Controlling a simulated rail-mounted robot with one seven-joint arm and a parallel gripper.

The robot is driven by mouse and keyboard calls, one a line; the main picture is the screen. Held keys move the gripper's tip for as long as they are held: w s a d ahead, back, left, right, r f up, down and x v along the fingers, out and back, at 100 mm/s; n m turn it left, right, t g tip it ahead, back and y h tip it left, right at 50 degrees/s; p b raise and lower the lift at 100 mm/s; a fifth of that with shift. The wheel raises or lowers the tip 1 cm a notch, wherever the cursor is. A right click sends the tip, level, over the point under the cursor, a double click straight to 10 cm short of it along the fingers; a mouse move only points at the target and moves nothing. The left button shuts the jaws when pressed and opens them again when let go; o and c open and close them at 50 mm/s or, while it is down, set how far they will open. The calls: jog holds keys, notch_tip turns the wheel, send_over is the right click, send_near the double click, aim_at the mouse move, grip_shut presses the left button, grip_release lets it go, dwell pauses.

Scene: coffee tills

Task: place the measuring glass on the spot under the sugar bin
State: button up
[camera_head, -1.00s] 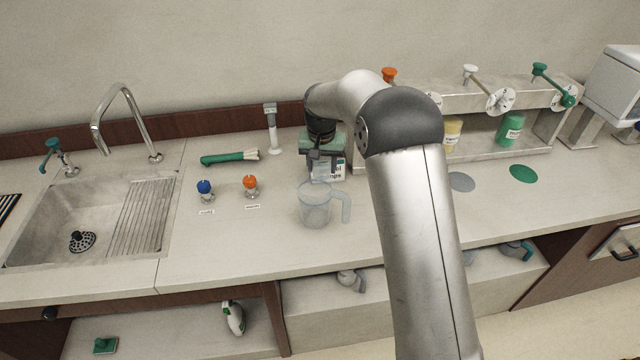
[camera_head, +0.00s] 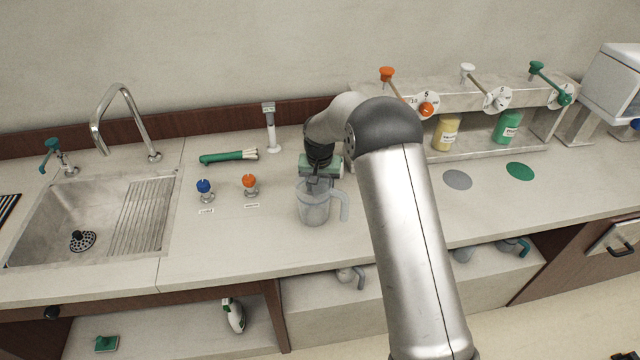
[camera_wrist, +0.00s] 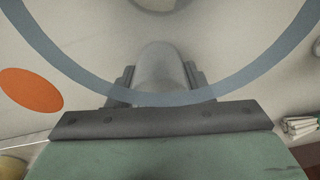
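The measuring glass (camera_head: 313,208), a clear jug with its handle on the right, stands upright on the counter. Its blue-grey rim (camera_wrist: 245,72) arcs across the wrist view. My gripper (camera_head: 318,180) is low at the glass's back side, overlapping its rim in the head view. In the wrist view its two fingers (camera_wrist: 158,85) stand apart, with a blurred grey rounded shape between them that I cannot identify. Whether they touch the glass is unclear. A grey spot (camera_head: 457,180), a green spot (camera_head: 521,171) and an orange spot (camera_wrist: 31,90) are flat and bare. I cannot read which bin is sugar.
A dispenser shelf (camera_head: 400,96) with orange, white and green levers stands at the back right, holding a yellow jar (camera_head: 446,133) and a green jar (camera_head: 507,126). Blue (camera_head: 204,188) and orange (camera_head: 250,183) knobs stand left of the glass. The sink (camera_head: 90,225) is far left.

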jog(key=o, duration=0.4)
